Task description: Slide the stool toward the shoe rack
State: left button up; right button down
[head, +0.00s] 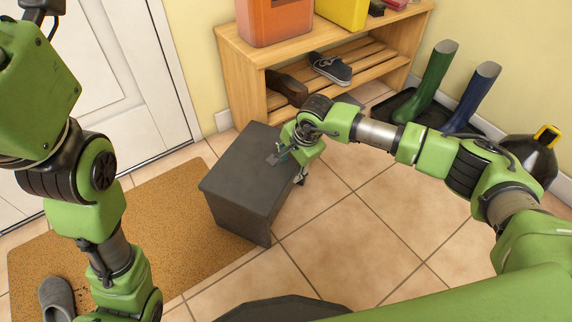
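The stool (248,172) is a dark grey box-like block with a flat top, standing upright on the tiles by the edge of the brown doormat. The wooden shoe rack (243,65) stands beyond it against the yellow wall, with bare floor between them. My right gripper (288,168) is at the stool's right top edge. Its fingers look spread, one over the top and one by the right side. I cannot tell whether they touch the stool. My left arm fills the left side of the view; its gripper fingers are not visible.
The rack holds an orange bin (274,20), a yellow container (343,10) and dark shoes (331,68). A grey slipper (57,299) lies on the doormat (160,222).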

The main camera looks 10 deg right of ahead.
aim_at(298, 166)
jog(key=d, duration=0.1)
jog(key=d+f, duration=0.1)
jog(key=shift+w+d+f+h, duration=0.1)
jog(key=shift+d+f+h, duration=0.2)
jog(key=shift+d, duration=0.05)
jog(key=shift+f, duration=0.15)
jog(key=c, duration=2.2)
grip_release()
jog(key=shift+w+a, duration=0.1)
jog(key=shift+a, duration=0.05)
jog(key=shift+c, duration=0.2)
jog(key=o, duration=0.7)
jog(key=shift+a+r, duration=0.1)
jog(key=shift+r, duration=0.1)
jog(key=shift+c, duration=0.2)
jog(key=shift+o, duration=0.3)
jog(key=shift+a+r, duration=0.15)
jog(key=shift+a, duration=0.1)
jog(key=v, duration=1.2)
jog(key=shift+w+d, duration=0.15)
jog(key=shift+d, duration=0.2)
